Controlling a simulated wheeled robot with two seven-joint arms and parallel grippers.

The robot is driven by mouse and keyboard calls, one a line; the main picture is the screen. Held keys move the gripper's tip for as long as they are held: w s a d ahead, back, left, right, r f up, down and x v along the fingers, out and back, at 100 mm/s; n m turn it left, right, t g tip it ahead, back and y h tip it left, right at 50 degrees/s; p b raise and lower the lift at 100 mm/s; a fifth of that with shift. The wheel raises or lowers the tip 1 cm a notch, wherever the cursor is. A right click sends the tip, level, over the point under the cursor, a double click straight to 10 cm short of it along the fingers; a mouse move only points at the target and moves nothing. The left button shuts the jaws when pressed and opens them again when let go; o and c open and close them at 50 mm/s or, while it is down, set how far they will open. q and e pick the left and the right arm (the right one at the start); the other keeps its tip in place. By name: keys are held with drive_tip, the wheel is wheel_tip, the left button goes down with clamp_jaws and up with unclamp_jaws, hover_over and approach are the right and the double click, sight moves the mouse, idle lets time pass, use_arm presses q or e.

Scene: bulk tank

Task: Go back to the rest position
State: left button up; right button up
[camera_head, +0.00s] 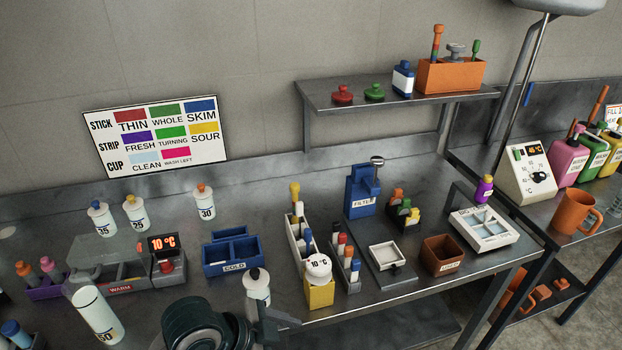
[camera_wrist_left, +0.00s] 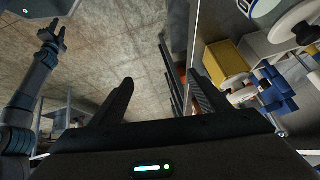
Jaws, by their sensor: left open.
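My left gripper (camera_wrist_left: 158,92) is open, with nothing between its two dark fingers in the left wrist view. In the head view, my left wrist and gripper show at the bottom middle, in front of the bench's front edge and close to a white bottle with a dark cap (camera_head: 257,286). The fingertips are hard to make out there. My right gripper (camera_wrist_left: 53,36) shows at the upper left of the left wrist view, over the floor. Its fingers look spread and empty. It is not in the head view.
The steel bench (camera_head: 330,215) holds a blue COLD box (camera_head: 231,254), a yellow block (camera_head: 320,294), a blue FILTER stand (camera_head: 362,190), a brown USED bin (camera_head: 443,255) and a large white bottle (camera_head: 97,315). A shelf (camera_head: 400,96) hangs behind. Open floor (camera_wrist_left: 110,50) lies before the bench.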

use_arm(q)
drive_tip(key=s+a+f+n+y, duration=0.7)
drive_tip(key=s+a+f+n, duration=0.8)
drive_tip(key=a, duration=0.5)
wheel_tip(320, 180, down, 31)
drive_tip(key=s+m+g+b, duration=0.1)
drive_tip(key=s, duration=0.2)
drive_tip(key=s+a+f+g+b, duration=0.1)
drive_tip(key=s+a+f, duration=0.1)
drive_tip(key=s+f, duration=1.5)
drive_tip(key=shift+s+a+f+m+g+b, duration=0.2)
drive_tip(key=shift+s+f+m+g+b, duration=0.1)
drive_tip(key=shift+f, duration=0.3)
